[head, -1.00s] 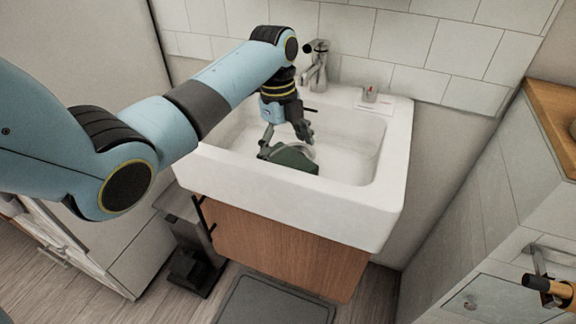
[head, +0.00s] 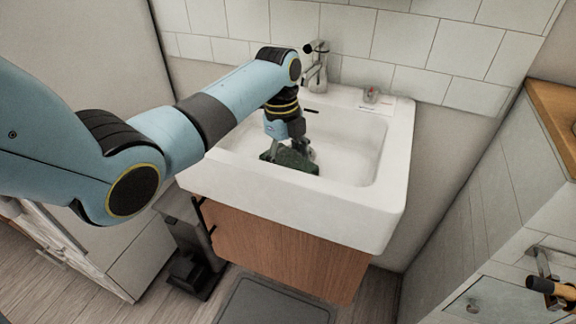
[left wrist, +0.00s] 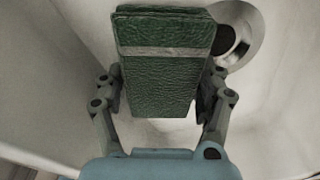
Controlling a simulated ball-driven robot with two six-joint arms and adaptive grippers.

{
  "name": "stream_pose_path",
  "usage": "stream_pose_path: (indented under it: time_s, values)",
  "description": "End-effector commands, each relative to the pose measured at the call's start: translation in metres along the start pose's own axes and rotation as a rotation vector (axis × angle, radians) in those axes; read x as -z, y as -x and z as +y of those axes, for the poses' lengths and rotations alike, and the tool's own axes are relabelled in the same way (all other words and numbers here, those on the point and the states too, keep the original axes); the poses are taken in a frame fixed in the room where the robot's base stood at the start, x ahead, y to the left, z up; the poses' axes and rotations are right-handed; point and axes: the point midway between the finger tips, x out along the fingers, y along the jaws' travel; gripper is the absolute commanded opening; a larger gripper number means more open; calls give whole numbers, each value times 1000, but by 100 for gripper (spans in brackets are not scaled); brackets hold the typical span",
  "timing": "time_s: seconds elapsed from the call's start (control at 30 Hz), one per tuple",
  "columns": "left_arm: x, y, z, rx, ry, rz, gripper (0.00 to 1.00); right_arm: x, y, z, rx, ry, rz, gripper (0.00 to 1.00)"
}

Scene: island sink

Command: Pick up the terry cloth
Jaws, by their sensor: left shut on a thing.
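The terry cloth (head: 297,160) is a dark green folded cloth in the sink basin. In the left wrist view the cloth (left wrist: 160,75) shows a green textured face with a pale stripe across it. My left gripper (head: 288,153) reaches down into the basin and is shut on the cloth, with one finger on each side of it. In the left wrist view the fingers of the left gripper (left wrist: 162,97) flank the cloth's lower part. The fingertips are partly hidden behind it. My right gripper is not in view.
The white sink (head: 396,160) surrounds the cloth with raised walls. A chrome faucet (head: 316,68) stands at its back rim, and a small item (head: 371,94) lies on the right back rim. The drain (left wrist: 232,40) is beside the cloth. The basin's right side is clear.

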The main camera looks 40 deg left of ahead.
Motion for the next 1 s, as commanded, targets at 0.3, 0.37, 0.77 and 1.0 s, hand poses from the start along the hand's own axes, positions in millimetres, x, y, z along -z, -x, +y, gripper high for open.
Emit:
stream_pose_path:
  time_s: [0.3, 0.37, 0.77, 1.0]
  values:
    - [1, 15, -1, 3, 0, -1, 34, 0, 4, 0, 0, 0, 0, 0]
    - [3, 27, -1, 3, -1, -1, 34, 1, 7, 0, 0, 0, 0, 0]
    - [11, 96, -1, 2, 0, 0, 34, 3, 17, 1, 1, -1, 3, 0]
    - [12, 100, 0, 0, 1, 0, 34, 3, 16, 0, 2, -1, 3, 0]
